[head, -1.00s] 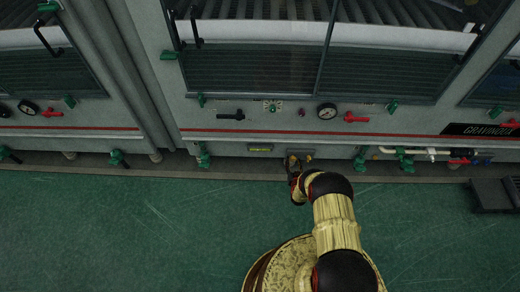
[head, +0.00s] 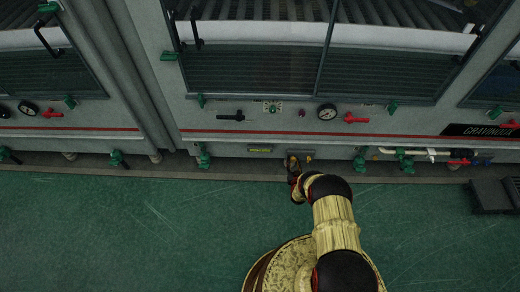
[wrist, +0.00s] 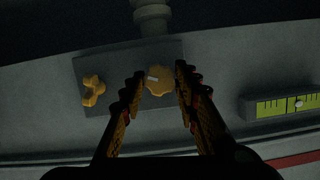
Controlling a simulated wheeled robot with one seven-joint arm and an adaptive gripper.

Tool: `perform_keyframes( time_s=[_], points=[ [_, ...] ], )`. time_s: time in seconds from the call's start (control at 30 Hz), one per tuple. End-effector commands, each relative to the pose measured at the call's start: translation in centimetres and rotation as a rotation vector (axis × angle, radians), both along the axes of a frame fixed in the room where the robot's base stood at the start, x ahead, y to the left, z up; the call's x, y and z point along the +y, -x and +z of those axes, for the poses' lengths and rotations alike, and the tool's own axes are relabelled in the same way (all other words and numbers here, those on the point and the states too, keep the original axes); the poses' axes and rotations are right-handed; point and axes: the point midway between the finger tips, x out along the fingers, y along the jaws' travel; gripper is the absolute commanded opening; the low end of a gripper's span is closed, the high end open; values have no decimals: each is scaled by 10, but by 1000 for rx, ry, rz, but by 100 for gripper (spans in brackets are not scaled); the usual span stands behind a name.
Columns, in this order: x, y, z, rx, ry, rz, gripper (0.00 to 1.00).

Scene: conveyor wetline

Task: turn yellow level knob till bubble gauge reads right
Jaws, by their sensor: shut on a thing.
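A round, scalloped yellow knob (wrist: 159,80) with a white mark sits on a grey plate in the wrist view. My gripper (wrist: 159,76) has one finger on each side of it and is shut on it. In the head view my gripper (head: 293,164) is low at the machine's front and mostly hides this knob. A second yellow knob (wrist: 93,90), winged in shape, stands left of the fingers, apart from them. The yellow-green bubble gauge (wrist: 275,107) is at the right edge, with a pale bubble (wrist: 299,104) beside dark marks. The gauge also shows in the head view (head: 260,148).
Above are a black handle (head: 230,116), a dial (head: 327,112) and a red handle (head: 355,118). Green valves flank the spot, one to the left (head: 204,157) and one to the right (head: 360,160). A dark step (head: 492,195) stands far right. The green floor is open.

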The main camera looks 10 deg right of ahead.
Motion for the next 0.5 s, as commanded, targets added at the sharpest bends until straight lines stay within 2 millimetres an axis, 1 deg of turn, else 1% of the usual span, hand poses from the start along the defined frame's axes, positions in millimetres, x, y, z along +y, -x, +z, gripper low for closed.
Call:
perform_keyframes(
  time_s=[0.17, 0.4, 0.5],
  points=[
    [1, 0, 0, 11, 38, 2, 13],
    [3, -1, 0, 70, 243, 2, 13],
    [2, 0, -1, 82, 283, 1, 13]
  ],
)
